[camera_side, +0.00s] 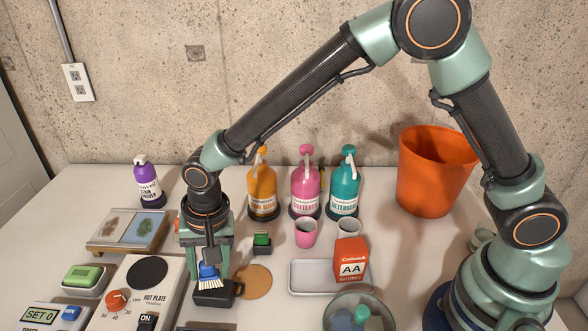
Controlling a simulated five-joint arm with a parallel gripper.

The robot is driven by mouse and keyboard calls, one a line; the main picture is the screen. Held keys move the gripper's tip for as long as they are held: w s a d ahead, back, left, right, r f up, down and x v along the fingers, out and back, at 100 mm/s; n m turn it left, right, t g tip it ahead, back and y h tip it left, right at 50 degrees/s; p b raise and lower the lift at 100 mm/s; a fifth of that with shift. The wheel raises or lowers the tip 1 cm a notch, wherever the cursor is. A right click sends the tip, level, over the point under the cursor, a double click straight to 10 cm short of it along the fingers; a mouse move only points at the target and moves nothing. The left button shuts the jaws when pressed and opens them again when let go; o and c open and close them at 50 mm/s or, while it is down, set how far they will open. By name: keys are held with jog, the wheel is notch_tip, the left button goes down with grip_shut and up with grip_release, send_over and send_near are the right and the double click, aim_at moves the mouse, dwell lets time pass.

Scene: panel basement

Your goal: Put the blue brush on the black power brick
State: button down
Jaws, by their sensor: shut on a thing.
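The blue brush (208,271) has a blue body and pale bristles pointing down. My gripper (209,262) is shut on it from above. The black power brick (214,295) lies on the table directly below the brush. The bristles are at its top face; I cannot tell whether they touch it or hang just above. The jaws hide the upper part of the brush.
A hot plate (140,290) stands close on the left, and a round cork mat (254,282) lies on the right. A small green-and-black block (262,243) sits behind. Detergent bottles (305,185), a grey tray (309,276) and an orange bin (431,170) stand farther off.

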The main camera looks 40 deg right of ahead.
aim_at(220, 277)
jog(key=shift+f, duration=0.75)
jog(key=shift+f, duration=0.1)
jog(key=shift+c, duration=1.4)
grip_release()
notch_tip(220, 277, up, 12)
jog(key=s+d, duration=0.1)
jog(key=s+d+r+n+t, duration=0.2)
jog(key=s+d+r+n, duration=0.1)
jog(key=d, duration=1)
jog(key=s+d+r+n+t+h, duration=0.1)
jog(key=s+d+r, duration=0.4)
jog(key=d, duration=0.8)
jog(key=shift+s+d+n+t, duration=0.4)
jog(key=shift+n+t, duration=0.3)
jog(key=shift+n, duration=0.4)
